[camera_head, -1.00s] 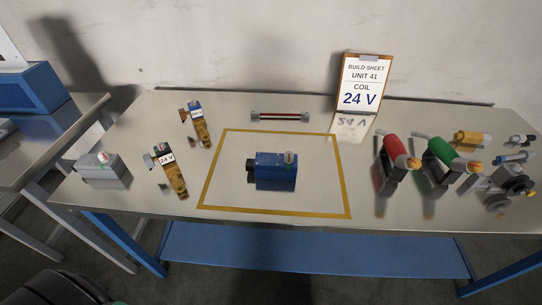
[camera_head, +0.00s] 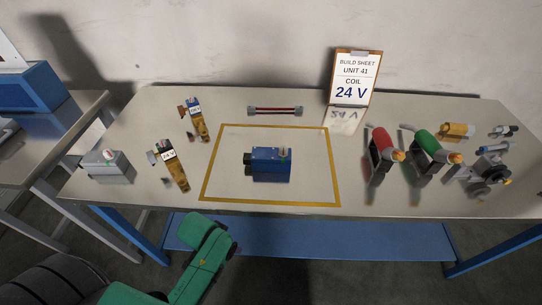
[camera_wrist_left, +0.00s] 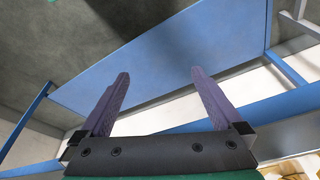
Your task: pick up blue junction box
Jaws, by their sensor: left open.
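My left arm, green, comes in at the lower left of the head view, below the table's front edge and away from the box. My left gripper (camera_wrist_left: 158,92) shows in the left wrist view with its two purple fingers spread and nothing between them. It faces the table's blue lower shelf (camera_wrist_left: 165,60). The box cannot be made out in the wrist view. My right gripper is in neither view.
A grey box (camera_head: 107,166) and two tagged valves (camera_head: 170,165) (camera_head: 197,120) lie left of the square. A red-and-black cable piece (camera_head: 275,110) lies behind it. Red (camera_head: 381,144) and green (camera_head: 429,146) tools stand right. A build sheet (camera_head: 352,80) reads 24 V.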

